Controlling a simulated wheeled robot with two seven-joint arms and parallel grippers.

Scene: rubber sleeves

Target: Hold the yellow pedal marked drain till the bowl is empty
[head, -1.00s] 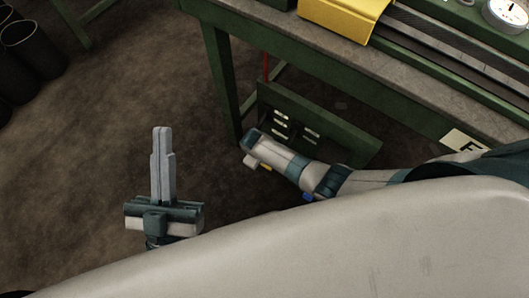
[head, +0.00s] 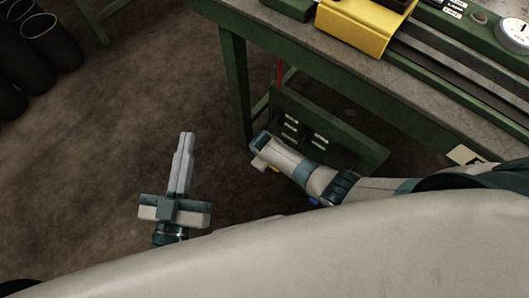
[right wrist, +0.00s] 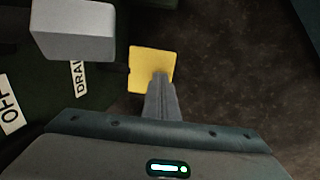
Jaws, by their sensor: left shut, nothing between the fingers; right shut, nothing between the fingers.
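The yellow pedal (right wrist: 143,68) is a flat square plate in the right wrist view, beside a white label reading "DRA…" (right wrist: 77,76), the rest hidden. My right gripper (right wrist: 160,78) is shut and empty, its fingertips overlapping the pedal's lower right part. I cannot tell whether they press on it or hover above. In the head view only a sliver of yellow (head: 274,169) shows under my right arm, and that gripper's fingertips are hidden. My left gripper (head: 187,137) is shut and empty, out over the floor. I cannot make out a bowl.
A green panel (head: 345,145) is low under the green workbench (head: 235,90). The bench top carries a yellow cover (head: 352,30) and a gauge (head: 515,32).

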